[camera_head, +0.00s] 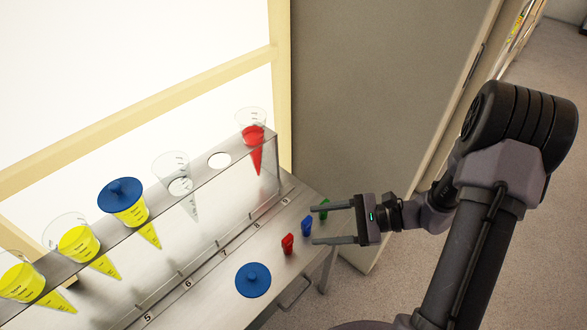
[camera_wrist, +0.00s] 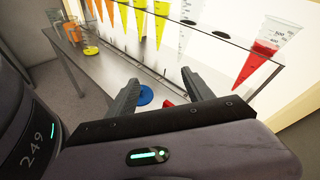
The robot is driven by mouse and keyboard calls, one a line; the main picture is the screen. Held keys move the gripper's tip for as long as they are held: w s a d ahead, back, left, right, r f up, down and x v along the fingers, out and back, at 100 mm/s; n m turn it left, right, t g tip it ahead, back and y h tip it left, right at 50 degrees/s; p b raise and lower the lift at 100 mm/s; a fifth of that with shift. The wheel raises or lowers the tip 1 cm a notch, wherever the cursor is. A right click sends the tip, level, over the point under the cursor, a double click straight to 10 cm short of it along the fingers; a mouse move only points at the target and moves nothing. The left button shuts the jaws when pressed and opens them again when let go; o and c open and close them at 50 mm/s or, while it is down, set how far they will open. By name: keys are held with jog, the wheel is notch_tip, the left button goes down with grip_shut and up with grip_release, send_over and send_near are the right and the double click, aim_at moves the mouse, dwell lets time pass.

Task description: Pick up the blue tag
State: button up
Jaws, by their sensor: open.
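The blue tag (camera_head: 306,226) stands on the metal table near its right edge, between a red tag (camera_head: 287,244) and a green tag (camera_head: 323,208). My gripper (camera_head: 317,225) is open and comes in from the right. In the head view its two fingers point left, with the blue tag showing between and just beyond their tips. I cannot tell the height of the fingers above the table. The wrist view shows the open fingers (camera_wrist: 160,80) and part of the red tag (camera_wrist: 168,103); the blue tag is not visible there.
A blue lid (camera_head: 253,280) lies on the table in front of the tags. A raised rack (camera_head: 210,172) holds several cones, some with yellow juice and one with red juice (camera_head: 253,135). A grey cabinet (camera_head: 385,90) stands behind. Free floor lies to the right.

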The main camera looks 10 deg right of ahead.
jog(key=w+d+f+m+t, duration=0.1)
jog(key=d+f+m+t, duration=0.55)
jog(key=f, duration=0.45)
jog(key=m+t+h, duration=0.3)
jog(key=m+t, duration=0.1)
jog(key=m, duration=0.1)
send_near(310, 223)
jog(key=b+x, duration=0.3)
jog(key=x, duration=0.4)
jog(key=shift+w+a, duration=0.2)
jog(key=shift+w, duration=0.05)
jog(key=x, duration=0.2)
jog(key=b+x, duration=0.1)
jog(key=x, duration=0.1)
jog(key=b+x, duration=0.1)
jog(key=x, duration=0.1)
jog(key=shift+a+f, duration=0.25)
jog(key=shift+f, duration=0.1)
grip_shut()
jog(key=shift+d+r, duration=0.1)
jog(key=shift+r, duration=0.05)
